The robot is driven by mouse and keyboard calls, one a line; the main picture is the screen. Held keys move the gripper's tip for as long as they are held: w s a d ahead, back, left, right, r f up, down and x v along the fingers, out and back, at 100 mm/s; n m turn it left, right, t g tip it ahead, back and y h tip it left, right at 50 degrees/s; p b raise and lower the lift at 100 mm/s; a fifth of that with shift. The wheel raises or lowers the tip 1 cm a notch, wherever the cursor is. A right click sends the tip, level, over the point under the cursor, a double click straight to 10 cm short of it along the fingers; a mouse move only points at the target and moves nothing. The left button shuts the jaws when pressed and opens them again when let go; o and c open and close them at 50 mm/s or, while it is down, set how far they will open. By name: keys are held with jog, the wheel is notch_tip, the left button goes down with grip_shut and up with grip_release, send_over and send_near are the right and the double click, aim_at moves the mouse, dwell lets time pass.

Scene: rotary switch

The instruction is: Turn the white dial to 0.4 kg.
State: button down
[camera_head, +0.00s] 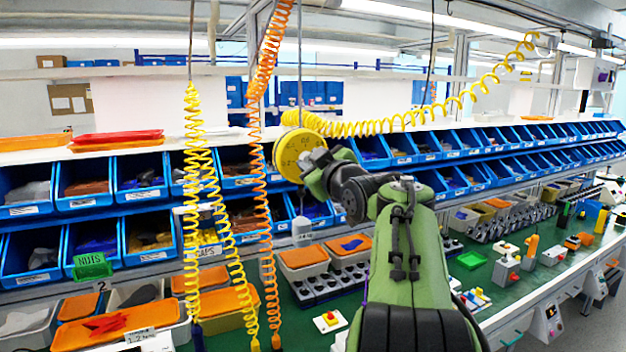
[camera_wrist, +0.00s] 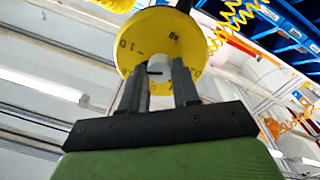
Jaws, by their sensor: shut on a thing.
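A round yellow dial face (camera_head: 291,150) hangs in the middle of the head view, with my green arm reaching to it from the right. The yellow face also shows in the wrist view (camera_wrist: 150,35), with dark marks that include "kg". The white dial at its centre (camera_wrist: 157,70) is partly hidden between the fingers. My gripper (camera_wrist: 160,75) is shut on the white dial, with a dark finger on each side. In the head view my gripper (camera_head: 306,163) covers part of the yellow face. I cannot read the setting.
Coiled yellow hoses (camera_head: 205,190) and a coiled orange hose (camera_head: 268,200) hang at the left of the dial. Rows of blue bins (camera_head: 86,180) stand behind. A green bench top (camera_head: 500,268) with small devices lies to the right.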

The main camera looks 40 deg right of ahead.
jog(key=n+b, duration=0.1)
jog(key=n, duration=0.2)
jog(key=n+b, duration=0.2)
jog(key=shift+f+n+b, duration=0.2)
jog(key=shift+n+b, duration=0.1)
jog(key=shift+n, duration=0.1)
jog(key=shift+d+r+n+y+b, duration=0.1)
jog(key=shift+n+y+b, duration=0.3)
jog(key=shift+n, duration=2.65)
jog(key=shift+a+r+n+y+b, duration=0.15)
jog(key=shift+n+b, duration=0.5)
jog(key=shift+n, duration=2.45)
jog(key=shift+d+f+n+y+b, duration=0.2)
jog(key=shift+n+b, duration=0.3)
jog(key=shift+n, duration=2.55)
jog(key=shift+r, duration=0.15)
jog(key=c, duration=0.8)
grip_release()
